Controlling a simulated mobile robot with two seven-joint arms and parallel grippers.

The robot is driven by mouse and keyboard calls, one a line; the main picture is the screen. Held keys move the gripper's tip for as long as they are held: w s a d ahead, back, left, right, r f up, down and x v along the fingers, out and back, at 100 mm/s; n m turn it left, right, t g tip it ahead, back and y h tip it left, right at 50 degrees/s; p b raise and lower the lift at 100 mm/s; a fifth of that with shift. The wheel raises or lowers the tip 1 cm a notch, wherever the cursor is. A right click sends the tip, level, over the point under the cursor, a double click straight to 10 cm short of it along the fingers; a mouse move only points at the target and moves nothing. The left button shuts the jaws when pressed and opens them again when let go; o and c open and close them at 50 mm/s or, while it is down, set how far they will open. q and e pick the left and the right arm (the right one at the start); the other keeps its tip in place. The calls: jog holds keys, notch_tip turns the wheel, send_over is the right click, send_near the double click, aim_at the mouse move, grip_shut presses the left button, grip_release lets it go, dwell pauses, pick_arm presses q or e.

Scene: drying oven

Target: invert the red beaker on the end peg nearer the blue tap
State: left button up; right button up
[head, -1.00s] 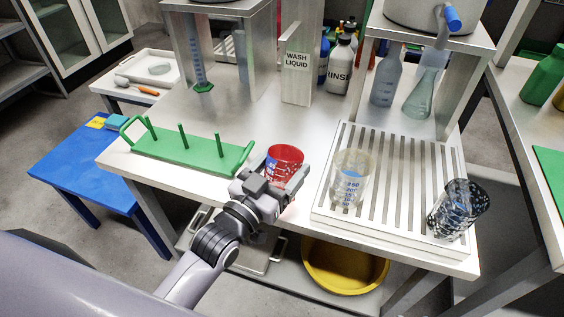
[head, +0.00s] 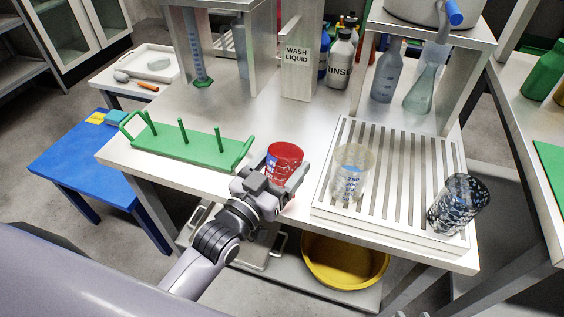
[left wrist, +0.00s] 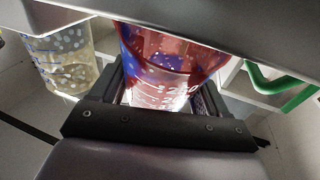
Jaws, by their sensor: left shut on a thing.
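The red beaker (head: 285,157) is a see-through cup with white marks, at the front edge of the table, right of the green peg rack (head: 190,151). My left gripper (head: 277,182) is shut around it. In the left wrist view the red beaker (left wrist: 165,65) sits between the two fingers. The rack has upright green pegs in a row and a handle at each end. Its right-hand peg (head: 218,142) is the end peg nearer the blue tap (head: 453,15), and it is bare. My right gripper is not in view.
A clear beaker (head: 351,172) stands on the slatted drainer (head: 385,210), with a dark patterned beaker (head: 458,205) tilted at its right edge. A wash liquid panel (head: 298,75) and bottles stand behind. The tabletop between rack and panel is clear.

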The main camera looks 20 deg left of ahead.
aim_at(273, 177)
pick_arm(q)
jog(key=o, duration=1.1)
jog(key=shift+s, duration=0.1)
jog(key=shift+p+v, duration=0.3)
jog(key=shift+v, duration=3.15)
